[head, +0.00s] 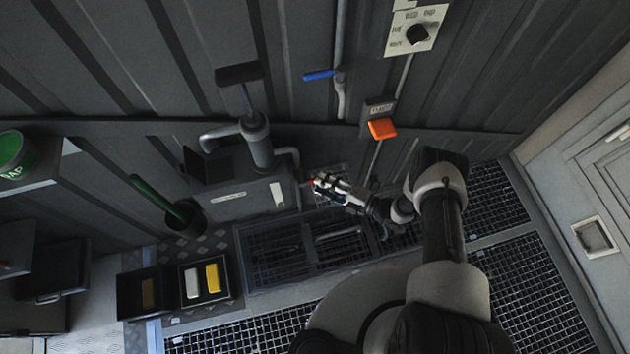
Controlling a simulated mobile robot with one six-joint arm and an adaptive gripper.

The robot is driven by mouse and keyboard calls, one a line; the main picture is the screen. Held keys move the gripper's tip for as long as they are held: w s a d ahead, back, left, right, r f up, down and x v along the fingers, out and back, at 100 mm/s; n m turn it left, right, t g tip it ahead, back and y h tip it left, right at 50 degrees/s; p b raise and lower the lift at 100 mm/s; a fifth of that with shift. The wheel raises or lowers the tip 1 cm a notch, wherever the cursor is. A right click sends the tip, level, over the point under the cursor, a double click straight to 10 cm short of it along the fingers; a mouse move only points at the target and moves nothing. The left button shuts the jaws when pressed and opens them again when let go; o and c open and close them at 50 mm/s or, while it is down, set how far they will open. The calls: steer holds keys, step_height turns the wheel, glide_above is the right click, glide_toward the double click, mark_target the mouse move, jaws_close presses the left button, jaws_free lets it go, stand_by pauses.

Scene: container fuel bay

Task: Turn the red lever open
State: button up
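A small bit of red (312,182), which looks like the end of the red lever, shows at the right side of the grey tank unit (245,197). My gripper (320,184) is right at it, with its fingertips pointing left towards the tank. The fingers hide most of the lever, so its angle cannot be made out. Whether the fingers are open or closed around it is too small to tell.
A blue lever (319,75) sits on a wall pipe above. An orange box (382,128) and a dial panel (415,30) are on the wall. A tray (187,273) with white and yellow blocks lies lower left. A green-handled tool stands in a dark bucket (186,219).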

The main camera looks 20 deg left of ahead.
steer(key=shift+b+x, duration=0.3)
steer(key=shift+x, duration=1.7)
steer(key=shift+c, duration=0.3)
jaws_close()
